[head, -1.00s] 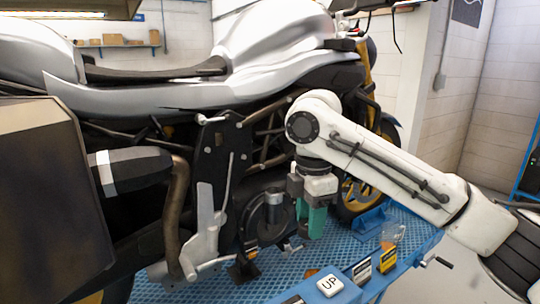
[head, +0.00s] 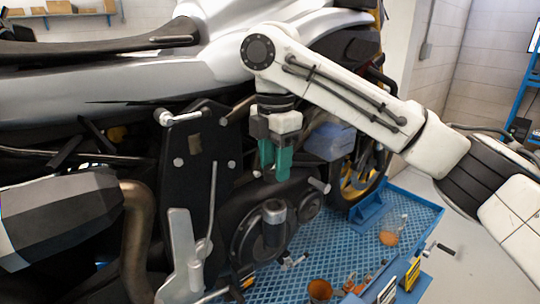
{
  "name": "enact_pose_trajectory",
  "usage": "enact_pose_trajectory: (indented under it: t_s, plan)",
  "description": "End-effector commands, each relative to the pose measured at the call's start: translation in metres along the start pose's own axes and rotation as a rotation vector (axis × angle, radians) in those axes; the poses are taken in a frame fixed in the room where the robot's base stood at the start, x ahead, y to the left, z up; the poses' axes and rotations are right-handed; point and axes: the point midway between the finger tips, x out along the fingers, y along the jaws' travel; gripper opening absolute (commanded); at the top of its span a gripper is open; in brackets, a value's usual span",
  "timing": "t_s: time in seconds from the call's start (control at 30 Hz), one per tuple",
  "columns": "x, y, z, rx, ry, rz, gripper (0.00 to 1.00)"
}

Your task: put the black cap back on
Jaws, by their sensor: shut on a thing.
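My gripper (head: 275,162), with green fingers pointing down, is in front of the motorcycle's engine side. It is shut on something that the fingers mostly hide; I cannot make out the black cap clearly. Below the fingers, apart from them, a dark upright cylinder with a grey top (head: 273,222) stands in front of the round engine cover (head: 246,240). A short silver stub (head: 319,186) sticks out to the right, below the fingers.
The motorcycle (head: 110,80) stands over a blue grated platform (head: 345,238). An orange cup (head: 320,290), a flask with orange liquid (head: 391,232) and black-and-yellow boxes (head: 410,276) are at lower right. A crank handle (head: 438,248) sticks out at the platform's edge.

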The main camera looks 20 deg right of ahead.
Motion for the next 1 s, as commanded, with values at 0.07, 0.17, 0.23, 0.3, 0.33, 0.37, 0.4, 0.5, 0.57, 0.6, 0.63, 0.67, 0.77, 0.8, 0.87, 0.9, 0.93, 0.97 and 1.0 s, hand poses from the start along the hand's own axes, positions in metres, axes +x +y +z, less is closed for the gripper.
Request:
enact_pose_trajectory:
  t_s: [0.07,0.17,0.23,0.3,0.33,0.37,0.4,0.5,0.57,0.6,0.63,0.67,0.77,0.8,0.87,0.9,0.93,0.97,1.0]
  plan:
    - [0.002,0.0,0.0,0.0,0.0,0.0,0.16]
    - [0.005,0.0,0.0,0.0,0.001,-0.001,0.16]
    - [0.008,0.0,0.0,0.0,0.0,0.0,0.16]
    - [0.012,0.0,0.0,0.0,0.0,0.0,0.16]
    - [0.014,0.0,0.0,0.0,0.0,0.0,0.16]
    - [0.016,0.0,0.0,0.0,0.001,0.0,0.16]
    - [0.019,0.0,0.0,0.0,0.001,-0.001,0.16]
    - [0.029,0.0,0.0,0.001,0.0,0.001,0.16]
    - [0.033,0.0,0.0,0.001,-0.001,0.002,0.16]
    - [0.035,0.0,0.0,0.002,-0.001,0.002,0.16]
    - [0.037,0.0,0.0,0.002,-0.001,0.002,0.16]
    - [0.039,0.0,0.0,0.002,-0.002,0.002,0.16]
    - [0.044,0.0,0.0,0.002,-0.001,0.001,0.16]
    - [0.047,0.0,0.0,0.001,0.0,0.0,0.16]
    - [0.052,0.0,0.0,0.001,0.001,-0.001,0.16]
    - [0.054,0.0,0.0,0.001,0.001,-0.001,0.16]
    - [0.056,0.0,0.0,0.001,0.001,-0.001,0.16]
    - [0.058,0.0,0.0,0.001,0.0,0.0,0.16]
    - [0.06,0.0,0.0,0.001,0.0,0.0,0.16]
